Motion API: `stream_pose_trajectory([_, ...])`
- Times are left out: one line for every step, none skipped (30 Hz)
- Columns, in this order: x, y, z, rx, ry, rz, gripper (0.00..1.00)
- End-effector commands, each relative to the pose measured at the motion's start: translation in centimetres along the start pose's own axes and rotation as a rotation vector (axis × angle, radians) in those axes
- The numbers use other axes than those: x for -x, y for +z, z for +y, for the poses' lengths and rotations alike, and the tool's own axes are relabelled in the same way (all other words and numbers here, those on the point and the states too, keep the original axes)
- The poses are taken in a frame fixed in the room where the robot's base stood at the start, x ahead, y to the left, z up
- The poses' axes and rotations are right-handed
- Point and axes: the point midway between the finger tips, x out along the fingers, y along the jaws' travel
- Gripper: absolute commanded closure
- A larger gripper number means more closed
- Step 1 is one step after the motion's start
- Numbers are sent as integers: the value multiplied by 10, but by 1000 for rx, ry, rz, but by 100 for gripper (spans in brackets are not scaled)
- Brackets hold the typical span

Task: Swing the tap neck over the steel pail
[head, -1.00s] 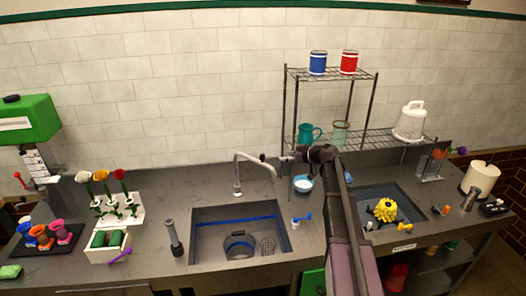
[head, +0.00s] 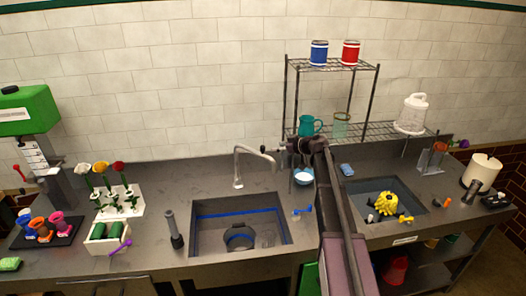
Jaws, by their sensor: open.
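The tap (head: 238,168) stands behind the left sink. Its bent neck (head: 256,154) points to the right, with its end off to the right of the pail. The steel pail (head: 238,240) stands in the left sink basin, below and in front of the tap. My gripper (head: 283,157) is open, just right of the neck's end. It is small and partly hidden by my wrist, so I cannot tell whether it touches the neck.
A dark upright cylinder (head: 174,232) stands left of the sink.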

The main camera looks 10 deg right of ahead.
Motion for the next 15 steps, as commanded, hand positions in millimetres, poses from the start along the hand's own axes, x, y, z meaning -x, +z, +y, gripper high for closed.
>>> stream_pose_trajectory([-10, 2, 2, 1, 0, 0, 33])
stream_pose_trajectory([-15, 3, 2, 1, 0, 0, 33])
stream_pose_trajectory([-22, 3, 2, 1, -1, 0, 33])
stream_pose_trajectory([-26, 3, 1, 1, -1, 0, 33])
stream_pose_trajectory([-31, 3, 1, 1, -1, 0, 33])
stream_pose_trajectory([-37, 3, 1, 1, -1, -1, 33])
stream_pose_trajectory([-41, 3, 2, 1, 0, 0, 33])
stream_pose_trajectory([-46, 3, 2, 0, 0, -1, 33])
stream_pose_trajectory([-52, 3, 2, 0, 0, -1, 33])
stream_pose_trajectory([-56, 3, 2, 0, 0, -1, 33])
stream_pose_trajectory([-60, 2, 1, 1, -1, -1, 33])
stream_pose_trajectory([-66, 2, 1, 1, -1, -1, 33])
stream_pose_trajectory([-69, 2, 1, 1, 0, -1, 33])
stream_pose_trajectory([-72, 2, 2, 1, 0, -1, 33])
stream_pose_trajectory([-76, 2, 2, 1, 1, -1, 33])
